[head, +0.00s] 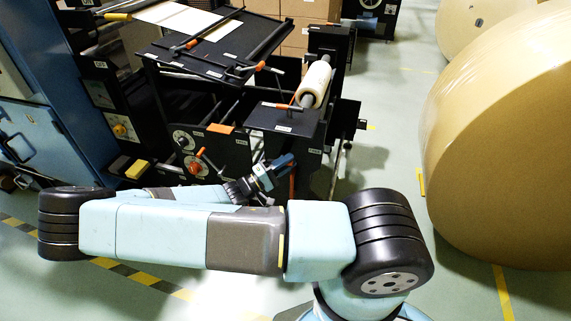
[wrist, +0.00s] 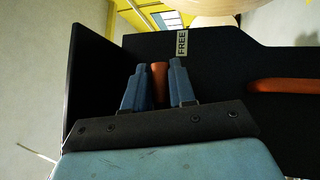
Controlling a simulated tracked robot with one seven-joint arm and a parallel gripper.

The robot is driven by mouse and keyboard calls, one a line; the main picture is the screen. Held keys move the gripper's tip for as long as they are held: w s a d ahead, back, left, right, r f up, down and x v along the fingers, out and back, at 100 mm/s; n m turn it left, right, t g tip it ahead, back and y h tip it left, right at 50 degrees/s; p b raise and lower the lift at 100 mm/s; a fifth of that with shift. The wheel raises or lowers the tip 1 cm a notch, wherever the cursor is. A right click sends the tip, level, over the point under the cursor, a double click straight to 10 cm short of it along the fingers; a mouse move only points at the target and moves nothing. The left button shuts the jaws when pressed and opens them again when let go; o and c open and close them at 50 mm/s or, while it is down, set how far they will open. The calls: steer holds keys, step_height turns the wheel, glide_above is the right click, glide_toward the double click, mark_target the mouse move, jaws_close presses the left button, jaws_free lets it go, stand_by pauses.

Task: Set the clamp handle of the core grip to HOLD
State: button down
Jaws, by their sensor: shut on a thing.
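The core grip's clamp handle (wrist: 159,82) shows in the wrist view as an orange bar between the two blue fingers. My gripper (wrist: 159,72) is shut on it, with a finger on either side. A HOLD label cannot be made out. In the head view, my gripper (head: 287,162) is at the lower front of the black machine, below the cream roll (head: 315,83); the handle is largely hidden there.
Another orange bar (wrist: 285,85) lies right of the fingers in the wrist view. A black plate (wrist: 90,75) stands close on the left. Large kraft rolls (head: 510,130) stand at the right, with open floor (head: 385,150) between them and the machine.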

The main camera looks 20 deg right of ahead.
steer(key=n+t+h, duration=0.1)
steer(key=n, duration=0.1)
steer(key=n+t, duration=0.2)
steer(key=shift+w+r+h, duration=0.1)
steer(key=shift+r+h, duration=0.1)
steer(key=shift+h, duration=0.2)
steer(key=n+t, duration=0.4)
steer(key=n, duration=0.1)
steer(key=n+t, duration=0.2)
steer(key=shift+w+a+r, duration=0.15)
steer(key=shift+a+r, duration=0.15)
steer(key=shift+r, duration=0.1)
steer(key=n+t+y, duration=0.1)
steer(key=n+t, duration=0.1)
steer(key=n, duration=0.1)
steer(key=n+t+y, duration=0.2)
steer(key=n+t, duration=0.1)
steer(key=n+t+y, duration=0.1)
steer(key=n+t, duration=0.2)
steer(key=n, duration=0.1)
steer(key=shift+w+a+r+y, duration=0.2)
steer(key=shift+w+a+y, duration=0.05)
steer(key=shift+a+y, duration=0.15)
steer(key=shift+w+a+r+n+t+y, duration=0.1)
steer(key=shift+n+t+y, duration=0.85)
steer(key=shift+n+y, duration=0.8)
steer(key=shift+w+a+n+t+y, duration=0.1)
steer(key=shift+n+t+y, duration=0.85)
steer(key=shift+n+y, duration=0.75)
steer(key=shift+n, duration=0.75)
